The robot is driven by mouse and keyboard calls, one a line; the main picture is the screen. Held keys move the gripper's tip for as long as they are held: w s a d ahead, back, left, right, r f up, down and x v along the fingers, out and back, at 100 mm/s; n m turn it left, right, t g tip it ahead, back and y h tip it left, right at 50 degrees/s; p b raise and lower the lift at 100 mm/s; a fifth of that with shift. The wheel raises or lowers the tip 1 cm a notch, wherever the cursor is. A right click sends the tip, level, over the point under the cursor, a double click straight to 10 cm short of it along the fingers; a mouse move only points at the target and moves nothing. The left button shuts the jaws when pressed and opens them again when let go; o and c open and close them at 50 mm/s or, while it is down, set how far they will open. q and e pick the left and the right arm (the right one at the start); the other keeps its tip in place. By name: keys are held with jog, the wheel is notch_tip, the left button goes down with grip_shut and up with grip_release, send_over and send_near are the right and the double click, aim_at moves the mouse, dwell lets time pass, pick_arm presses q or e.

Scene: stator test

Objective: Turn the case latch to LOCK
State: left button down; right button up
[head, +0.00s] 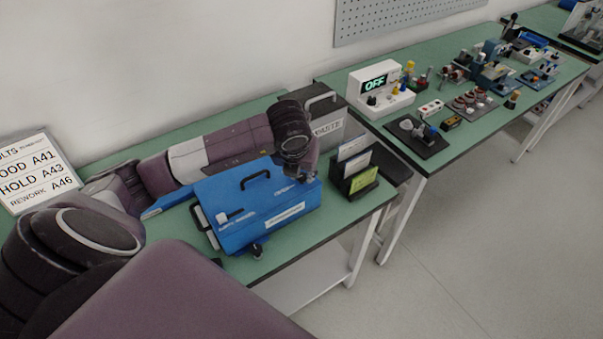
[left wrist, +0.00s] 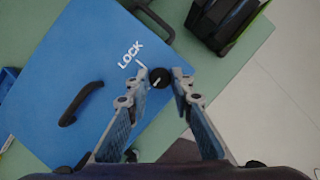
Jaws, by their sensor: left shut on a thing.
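The blue case (head: 275,213) lies on the green bench, with a black handle on its top. The left wrist view shows its blue face (left wrist: 60,60) with the word LOCK and a short white mark beside it. The latch (left wrist: 160,78) is a round black knob right of that mark. A small white line on the knob seems to point to the lower left, not at the mark. My left gripper (left wrist: 161,82) is shut on the knob, one fingertip on each side. In the head view my left gripper (head: 307,172) is at the case's right end, and the latch is hidden.
A black holder with cards (head: 356,168) stands close to the right of the case. A grey case (head: 328,124) stands behind my left wrist. A sign (head: 38,172) stands at the far left.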

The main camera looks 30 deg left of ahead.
pick_arm(q)
jog(key=shift+a+f+m+b, duration=0.1)
jog(key=shift+f+m+b, duration=0.25)
jog(key=shift+b, duration=0.35)
jog(key=m+b, duration=0.2)
jog(key=m+h+b, duration=0.1)
jog(key=m+b, duration=0.1)
jog(key=b, duration=0.1)
jog(key=m+h+b, duration=0.1)
jog(key=m+b, duration=0.1)
jog(key=shift+a+r+b, duration=0.1)
jog(key=shift+a+b, duration=0.15)
jog(key=shift+b, duration=0.15)
jog(key=shift+m+h+b, duration=0.6)
jog(key=shift+m+b, duration=0.1)
jog(key=shift+m, duration=0.15)
jog(key=m, duration=0.1)
jog(key=m+h+b, duration=0.1)
jog(key=m, duration=0.1)
jog(key=shift+w+a+r+m+g+b, duration=0.1)
jog(key=shift+w+r+m+g+b, duration=0.1)
jog(key=shift+m+g+b, duration=0.1)
jog(key=m+h, duration=0.1)
jog(key=m, duration=0.1)
jog(key=shift+m+g, duration=0.3)
jog(key=shift+g, duration=0.1)
jog(key=shift+a+m+g+h, duration=0.1)
jog(key=shift+m+g+h, duration=0.3)
jog(key=shift+m, duration=1.1)
